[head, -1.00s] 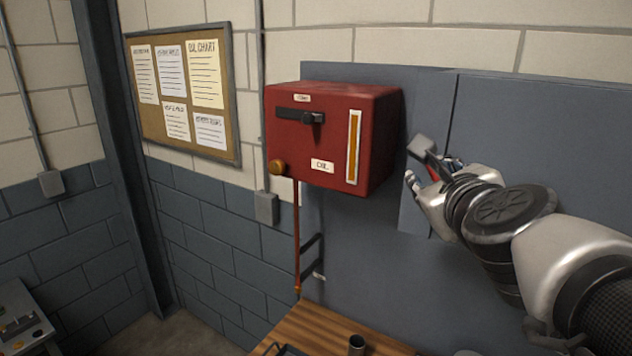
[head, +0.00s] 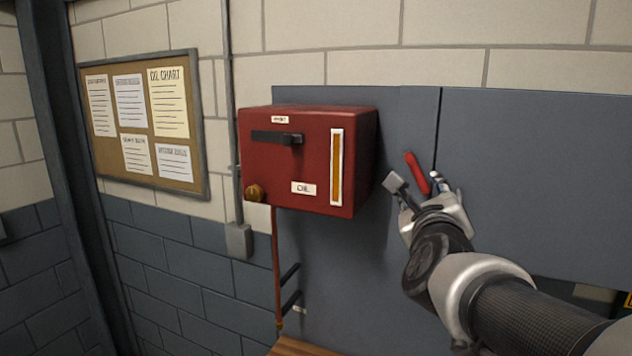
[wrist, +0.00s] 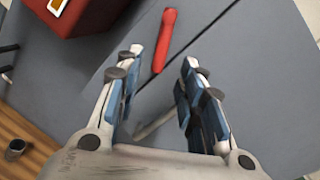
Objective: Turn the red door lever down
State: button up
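The red door lever (head: 417,173) sits on the grey panel, right of the red oil box. In the head view it slants, its upper end to the left. In the wrist view the lever (wrist: 165,40) lies ahead of the fingertips, between their lines. My gripper (head: 418,185) is just below and around the lever's lower end in the head view. In the wrist view my gripper (wrist: 162,58) has its fingers apart with nothing held between them. I cannot tell whether a finger touches the lever. The lever's pivot is partly hidden by my gripper in the head view.
The red oil box (head: 300,165) juts from the wall left of my gripper, with a black handle and a yellow knob. The grey door panel (head: 540,180) on the right is clear. A wooden bench (wrist: 30,145) with a dark cup (wrist: 15,149) is below.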

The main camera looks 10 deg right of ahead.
aim_at(422, 181)
jog(key=p+x, duration=0.1)
jog(key=x, duration=0.5)
jog(key=shift+w+d, duration=0.1)
grip_shut()
dwell(0.3)
dwell(0.3)
